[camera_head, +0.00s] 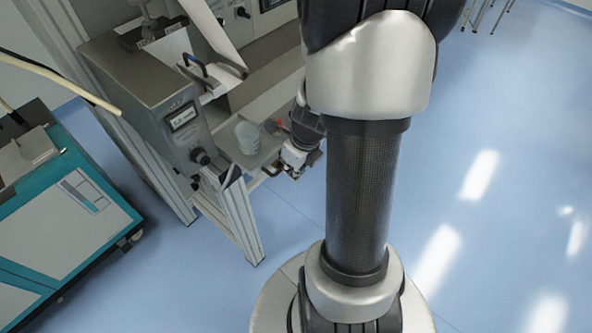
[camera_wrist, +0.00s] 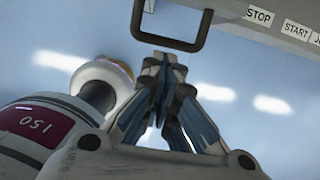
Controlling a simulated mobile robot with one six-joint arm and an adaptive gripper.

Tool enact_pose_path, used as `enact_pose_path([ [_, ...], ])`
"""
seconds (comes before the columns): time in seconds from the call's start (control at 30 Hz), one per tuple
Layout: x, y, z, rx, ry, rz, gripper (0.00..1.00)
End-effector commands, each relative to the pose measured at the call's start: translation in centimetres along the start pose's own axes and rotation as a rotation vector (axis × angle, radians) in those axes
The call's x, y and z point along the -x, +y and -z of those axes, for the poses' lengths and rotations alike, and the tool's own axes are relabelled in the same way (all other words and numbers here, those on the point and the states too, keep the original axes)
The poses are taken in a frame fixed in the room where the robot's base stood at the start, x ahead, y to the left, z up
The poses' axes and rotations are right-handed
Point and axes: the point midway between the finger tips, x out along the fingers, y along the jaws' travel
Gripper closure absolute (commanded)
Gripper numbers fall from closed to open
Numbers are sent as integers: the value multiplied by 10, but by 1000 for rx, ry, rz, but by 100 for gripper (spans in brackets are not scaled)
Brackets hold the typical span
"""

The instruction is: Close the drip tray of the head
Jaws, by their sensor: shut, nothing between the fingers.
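A black U-shaped handle (camera_wrist: 172,38) shows at the top of the wrist view, beside a grey panel edge. The fingertips of my gripper (camera_wrist: 164,62) are together and empty, just below the handle's bar in the picture. I cannot tell whether they touch it. In the head view my gripper (camera_head: 293,168) is low at the machine's front, next to a dark handle (camera_head: 271,171) under a pale shelf. Another black handle (camera_head: 196,70) sits on a pale part higher up. I cannot tell for sure which part is the drip tray, or how far it is out.
A white cup-like stack (camera_head: 248,137) and a small red item (camera_head: 281,122) are on the shelf. A grey control box (camera_head: 170,110) stands left of it, and a teal and white cabinet (camera_head: 62,220) further left.

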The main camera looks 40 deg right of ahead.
Motion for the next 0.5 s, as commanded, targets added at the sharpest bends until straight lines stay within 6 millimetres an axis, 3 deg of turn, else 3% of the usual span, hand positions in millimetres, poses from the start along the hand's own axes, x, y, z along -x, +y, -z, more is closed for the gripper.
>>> enact_pose_path([
  [0.27,0,0,-6,2,1,-1,100],
  [0.5,-4,1,-41,3,2,-3,100],
])
